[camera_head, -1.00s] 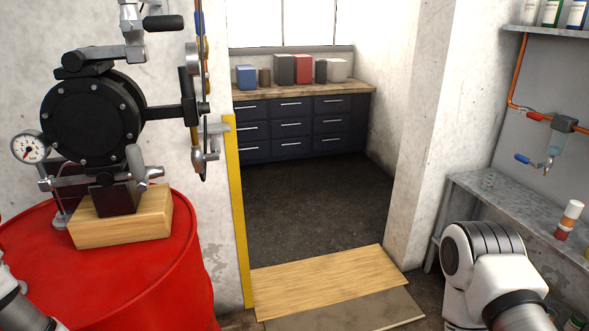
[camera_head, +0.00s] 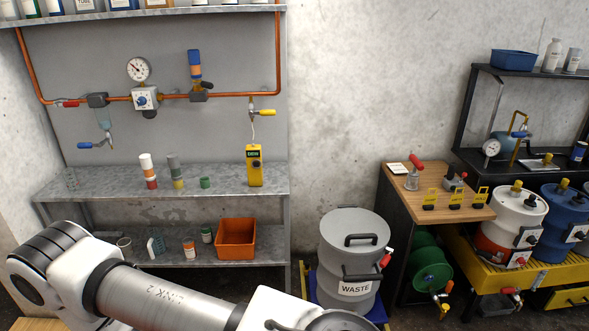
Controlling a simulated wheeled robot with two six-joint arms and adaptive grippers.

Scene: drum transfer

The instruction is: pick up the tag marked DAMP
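Several small yellow tag-like pieces stand on the wooden-topped bench at the right: a left one (camera_head: 430,198), a middle one (camera_head: 456,198) and a right one (camera_head: 481,196), each with a dark base. Any writing on them is too small to read, so I cannot tell which is marked DAMP. A white and grey link of my own arm crosses the bottom left. Neither of my grippers shows.
The wooden-topped bench (camera_head: 408,196) also holds a red-handled item (camera_head: 413,174). A grey WASTE drum (camera_head: 352,258) stands left of it. White (camera_head: 520,213) and blue (camera_head: 563,222) drums stand right. A metal shelf (camera_head: 110,187) carries a yellow device (camera_head: 254,168).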

